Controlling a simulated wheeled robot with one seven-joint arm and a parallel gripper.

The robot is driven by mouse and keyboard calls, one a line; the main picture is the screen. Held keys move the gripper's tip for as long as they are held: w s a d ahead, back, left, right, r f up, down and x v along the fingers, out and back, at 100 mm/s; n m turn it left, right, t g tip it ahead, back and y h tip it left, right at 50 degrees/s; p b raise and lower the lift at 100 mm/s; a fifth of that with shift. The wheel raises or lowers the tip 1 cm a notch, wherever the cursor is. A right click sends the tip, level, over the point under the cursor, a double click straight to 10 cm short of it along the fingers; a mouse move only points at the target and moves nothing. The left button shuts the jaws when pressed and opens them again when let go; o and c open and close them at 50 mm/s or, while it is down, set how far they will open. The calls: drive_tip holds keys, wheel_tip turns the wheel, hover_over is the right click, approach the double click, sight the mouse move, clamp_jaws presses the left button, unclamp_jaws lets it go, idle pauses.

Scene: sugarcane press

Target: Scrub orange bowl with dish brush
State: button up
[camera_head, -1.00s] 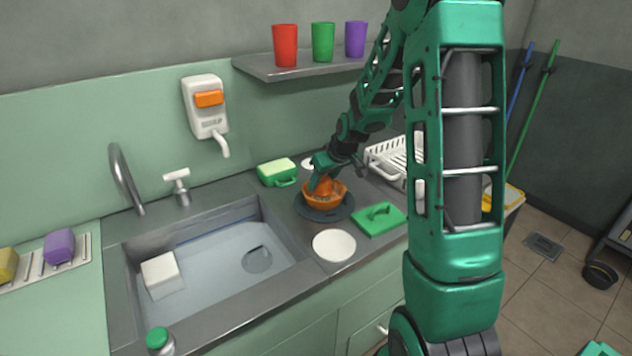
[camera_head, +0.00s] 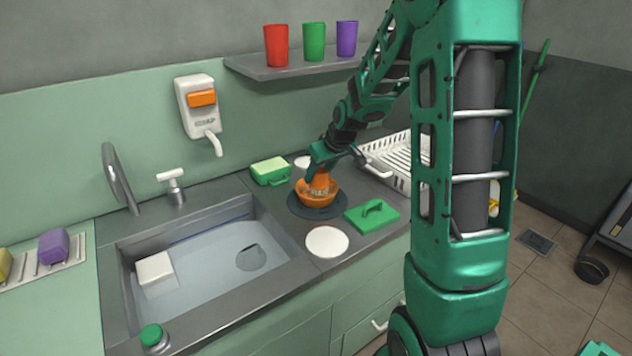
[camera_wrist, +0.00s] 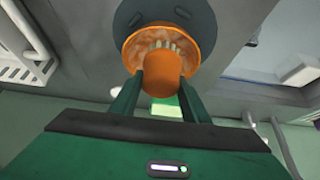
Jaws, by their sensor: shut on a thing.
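The orange bowl (camera_head: 304,195) sits on a dark round mat (camera_head: 332,210) on the counter right of the sink. My gripper (camera_head: 322,168) is above the bowl, shut on an orange-backed dish brush (camera_head: 318,181). In the wrist view the brush (camera_wrist: 164,72) is between the fingers of my gripper (camera_wrist: 161,90). Its pale bristles reach inside the bowl (camera_wrist: 202,52), which has lighter smears on its inner wall. Whether the bristles touch the bowl is hard to tell.
A green handled scrubber (camera_head: 372,216) and a white disc (camera_head: 327,242) lie in front of the mat. A green-and-yellow sponge (camera_head: 270,171) is behind left, and a white dish rack (camera_head: 400,160) is at right. The sink (camera_head: 200,262) holds water and a white block.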

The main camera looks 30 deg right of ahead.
drive_tip(key=shift+s+d+r, duration=0.1)
drive_tip(key=shift+r, duration=1.05)
drive_tip(key=shift+d+r, duration=0.1)
drive_tip(key=shift+r, duration=1.05)
drive_tip(key=shift+s, duration=0.1)
